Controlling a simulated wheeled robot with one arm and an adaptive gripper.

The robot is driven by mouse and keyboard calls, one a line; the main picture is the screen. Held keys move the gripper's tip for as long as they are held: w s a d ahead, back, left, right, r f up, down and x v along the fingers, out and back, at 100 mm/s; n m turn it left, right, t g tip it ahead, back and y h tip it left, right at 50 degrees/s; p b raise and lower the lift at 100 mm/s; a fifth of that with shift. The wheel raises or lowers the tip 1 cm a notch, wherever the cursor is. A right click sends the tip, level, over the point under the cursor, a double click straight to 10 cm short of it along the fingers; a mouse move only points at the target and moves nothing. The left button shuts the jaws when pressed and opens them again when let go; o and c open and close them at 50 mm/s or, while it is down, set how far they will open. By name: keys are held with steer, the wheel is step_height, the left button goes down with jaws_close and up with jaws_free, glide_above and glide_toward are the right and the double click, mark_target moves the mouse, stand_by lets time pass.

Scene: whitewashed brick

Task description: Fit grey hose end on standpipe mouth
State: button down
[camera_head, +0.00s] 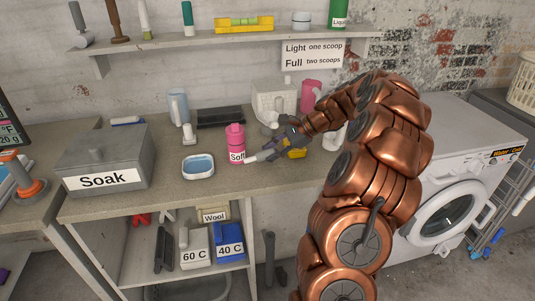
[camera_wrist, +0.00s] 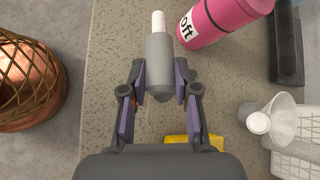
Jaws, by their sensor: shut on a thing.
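My gripper (camera_head: 283,143) is shut on a grey cylindrical piece with a white rod-like tip (camera_wrist: 158,50). Its fingers grip the grey body from both sides in the wrist view (camera_wrist: 157,92). The white tip points away from my wrist. In the head view it points left, close to the foot of the pink "Soft" bottle (camera_head: 236,143). I cannot tell whether this piece is the hose end, and no hose shows trailing from it. A dark grey upright pipe (camera_head: 268,255) stands below the bench and may be the standpipe. Its mouth is unclear.
The bench (camera_head: 130,205) holds a grey "Soak" box (camera_head: 115,150), a blue-filled dish (camera_head: 198,166) and a yellow object (camera_head: 297,153) beside my gripper. A white washer (camera_head: 448,150) stands at the right. My copper arm hides the middle right.

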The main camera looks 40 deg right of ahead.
steer(key=s+d+r+b, duration=0.1)
steer(key=s+b, duration=0.1)
steer(key=s, duration=1.1)
steer(key=shift+s+d+r, duration=0.15)
steer(key=shift+s+d, duration=0.05)
steer(key=shift+s, duration=0.2)
